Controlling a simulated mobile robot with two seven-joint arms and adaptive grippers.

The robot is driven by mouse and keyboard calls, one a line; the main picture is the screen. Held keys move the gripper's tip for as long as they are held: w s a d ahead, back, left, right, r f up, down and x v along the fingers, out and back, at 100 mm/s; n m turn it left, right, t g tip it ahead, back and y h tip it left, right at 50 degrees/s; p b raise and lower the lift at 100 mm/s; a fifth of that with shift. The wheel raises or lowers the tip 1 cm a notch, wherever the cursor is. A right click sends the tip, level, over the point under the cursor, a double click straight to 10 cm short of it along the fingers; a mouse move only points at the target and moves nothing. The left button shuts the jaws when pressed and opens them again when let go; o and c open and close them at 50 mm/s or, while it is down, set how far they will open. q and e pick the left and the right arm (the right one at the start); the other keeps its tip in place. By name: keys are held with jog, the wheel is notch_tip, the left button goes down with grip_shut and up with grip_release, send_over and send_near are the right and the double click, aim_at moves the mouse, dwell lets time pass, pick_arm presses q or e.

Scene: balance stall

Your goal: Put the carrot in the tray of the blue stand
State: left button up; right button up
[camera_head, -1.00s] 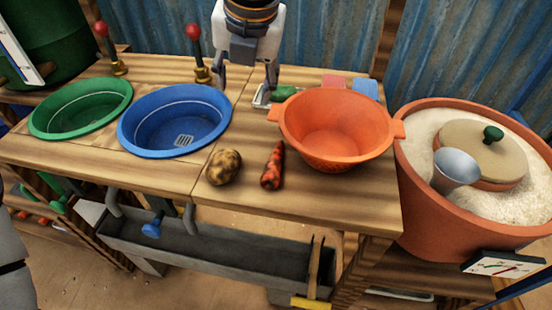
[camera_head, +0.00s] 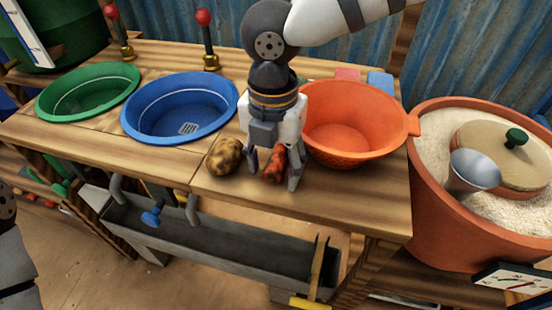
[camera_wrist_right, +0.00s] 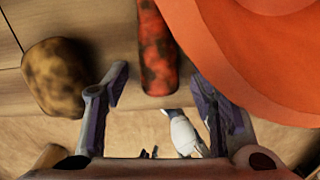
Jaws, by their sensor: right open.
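The carrot (camera_head: 275,165), red-orange with dark patches, lies on the wooden table in front of the orange colander. My right gripper (camera_head: 273,178) is open and points down over it, a finger on each side. In the right wrist view the carrot (camera_wrist_right: 157,50) shows between the two open fingertips (camera_wrist_right: 160,80), with gaps on both sides. The blue round tray (camera_head: 165,100) sits at the left of the table, with a small drain grid inside and no food in it. My left gripper is not in view.
A brown potato (camera_head: 225,156) lies just left of my right gripper. The orange colander (camera_head: 350,130) is close on the right. A green tray (camera_head: 85,92) stands left of the blue one. A large sand-coloured-filled tub (camera_head: 435,195) stands at the far right.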

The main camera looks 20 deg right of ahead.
jog(key=shift+r, duration=0.1)
grip_shut()
jog(key=shift+r, duration=0.1)
jog(key=shift+r, duration=0.3)
notch_tip(320, 180, up, 3)
jog(key=shift+f+p, duration=0.1)
jog(key=shift+p, duration=0.3)
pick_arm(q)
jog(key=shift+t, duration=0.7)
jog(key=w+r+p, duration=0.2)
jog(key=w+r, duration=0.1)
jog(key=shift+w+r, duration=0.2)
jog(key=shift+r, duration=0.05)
pick_arm(e)
jog(key=s+a+r, duration=0.8)
jog(key=a+r, duration=0.1)
jog(key=a, duration=0.2)
jog(key=shift+a+r, duration=0.2)
jog(key=shift+a, duration=0.1)
